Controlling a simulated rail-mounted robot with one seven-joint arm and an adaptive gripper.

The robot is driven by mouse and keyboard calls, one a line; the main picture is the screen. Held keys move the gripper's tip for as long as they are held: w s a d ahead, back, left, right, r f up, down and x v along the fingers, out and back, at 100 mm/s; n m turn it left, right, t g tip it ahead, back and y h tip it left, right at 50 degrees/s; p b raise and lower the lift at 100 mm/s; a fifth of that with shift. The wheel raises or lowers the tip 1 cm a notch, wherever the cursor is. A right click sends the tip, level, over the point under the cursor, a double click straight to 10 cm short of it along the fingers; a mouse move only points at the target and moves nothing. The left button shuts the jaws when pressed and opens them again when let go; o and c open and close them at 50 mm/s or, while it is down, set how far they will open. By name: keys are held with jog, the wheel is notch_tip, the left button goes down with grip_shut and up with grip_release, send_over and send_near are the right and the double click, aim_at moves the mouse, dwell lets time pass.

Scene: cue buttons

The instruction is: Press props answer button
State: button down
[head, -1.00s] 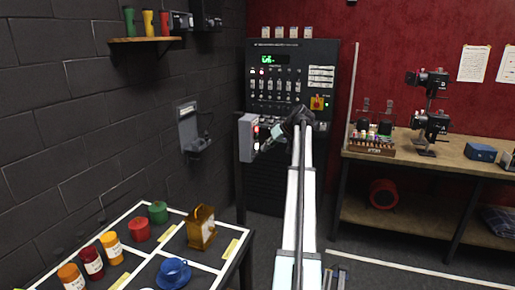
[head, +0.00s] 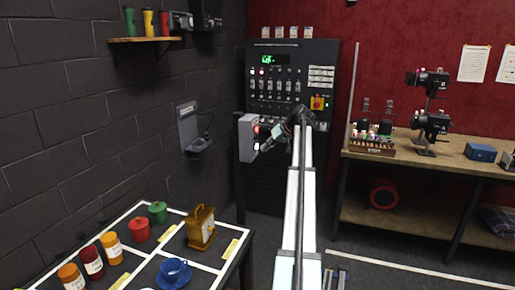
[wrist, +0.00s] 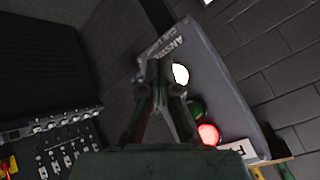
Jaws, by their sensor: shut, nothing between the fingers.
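A grey cue button box (head: 246,138) stands left of my arm in the head view, with a lit red light (head: 257,130) facing my gripper (head: 262,148). In the wrist view the box (wrist: 222,75) is lettered "ANSWER CUE LIGHT". It carries a lit white button (wrist: 180,74), a dark green button (wrist: 196,108) and a lit red light (wrist: 208,134). My gripper (wrist: 163,80) is shut and empty, its fingertips in front of the box beside the white button and partly overlapping it. I cannot tell whether they touch it.
A tall black control rack (head: 291,90) stands behind the box. A wall phone (head: 191,128) hangs on the brick wall. A wooden workbench (head: 455,160) is at right.

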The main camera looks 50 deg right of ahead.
jog(key=shift+w, duration=0.2)
jog(key=shift+w+a, duration=0.1)
jog(key=shift+w, duration=0.1)
jog(key=shift+w+a, duration=0.2)
jog(key=shift+w, duration=0.2)
dwell(1.1)
jog(key=shift+s+d, duration=0.3)
jog(key=shift+s, duration=0.45)
jog(key=s, duration=0.1)
jog(key=s+d, duration=0.1)
jog(key=s, duration=0.2)
jog(key=shift+s+d, duration=0.35)
jog(key=shift+d, duration=0.05)
jog(key=shift+f, duration=0.1)
dwell(0.8)
